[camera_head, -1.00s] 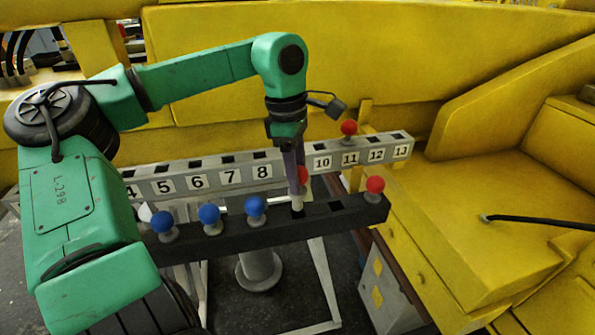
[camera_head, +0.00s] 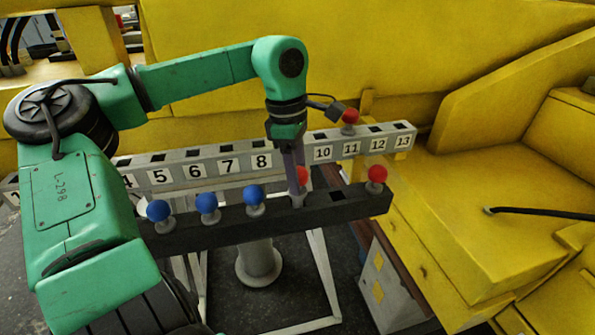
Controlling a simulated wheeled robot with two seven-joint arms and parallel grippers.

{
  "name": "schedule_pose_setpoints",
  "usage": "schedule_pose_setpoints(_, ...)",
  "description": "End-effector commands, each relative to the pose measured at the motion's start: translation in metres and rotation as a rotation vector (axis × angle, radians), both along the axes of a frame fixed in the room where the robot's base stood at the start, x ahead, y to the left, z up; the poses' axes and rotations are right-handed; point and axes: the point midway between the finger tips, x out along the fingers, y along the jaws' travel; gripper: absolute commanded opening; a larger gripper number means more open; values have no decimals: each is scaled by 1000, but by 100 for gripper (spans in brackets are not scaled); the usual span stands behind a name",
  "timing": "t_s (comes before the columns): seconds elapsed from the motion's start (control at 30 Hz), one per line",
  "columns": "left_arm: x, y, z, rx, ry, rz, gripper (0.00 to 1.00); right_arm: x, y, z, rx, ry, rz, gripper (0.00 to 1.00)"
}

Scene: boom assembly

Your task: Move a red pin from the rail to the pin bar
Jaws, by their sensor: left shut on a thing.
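The black rail (camera_head: 228,232) runs across the middle and holds blue-headed pins (camera_head: 206,203) on the left and a red pin (camera_head: 377,174) near its right end. My left gripper (camera_head: 297,198) points down at the rail and is shut on a red pin (camera_head: 303,174). The fingers cover most of that pin, and its lower end is at the rail's top; I cannot tell whether it is seated in a hole. Behind stands the grey numbered pin bar (camera_head: 292,157), with a red pin (camera_head: 350,117) above number 11. My right gripper is not in view.
Large yellow machine panels (camera_head: 360,50) close off the back, and a yellow block (camera_head: 490,220) stands at right. A black rod (camera_head: 540,217) sticks out there. A white frame (camera_head: 320,265) and a grey box (camera_head: 388,290) are below the rail. An empty hole (camera_head: 338,192) shows in the rail.

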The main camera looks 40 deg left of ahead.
Motion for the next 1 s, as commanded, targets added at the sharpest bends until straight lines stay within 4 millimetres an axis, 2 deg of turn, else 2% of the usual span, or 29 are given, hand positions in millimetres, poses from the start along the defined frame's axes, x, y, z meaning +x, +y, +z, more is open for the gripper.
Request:
schedule_pose_setpoints(0.53, 0, 0, -25, -1, -1, -1, 0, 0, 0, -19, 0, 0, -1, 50)
schedule_pose_setpoints(0.77, 0, 0, -25, 0, -1, -1, 0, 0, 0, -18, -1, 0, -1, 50)
schedule_pose_setpoints(0.8, 0, 0, -25, 0, -1, -1, 53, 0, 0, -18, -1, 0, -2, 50)
schedule_pose_setpoints(0.87, 0, 0, -25, 0, -1, -1, 76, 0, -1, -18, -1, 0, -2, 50)
schedule_pose_setpoints(0.9, 0, 0, -25, -1, 0, 0, 85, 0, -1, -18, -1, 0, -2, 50)
schedule_pose_setpoints(1.0, 0, 0, -25, -1, 0, 0, 85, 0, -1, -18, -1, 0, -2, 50)
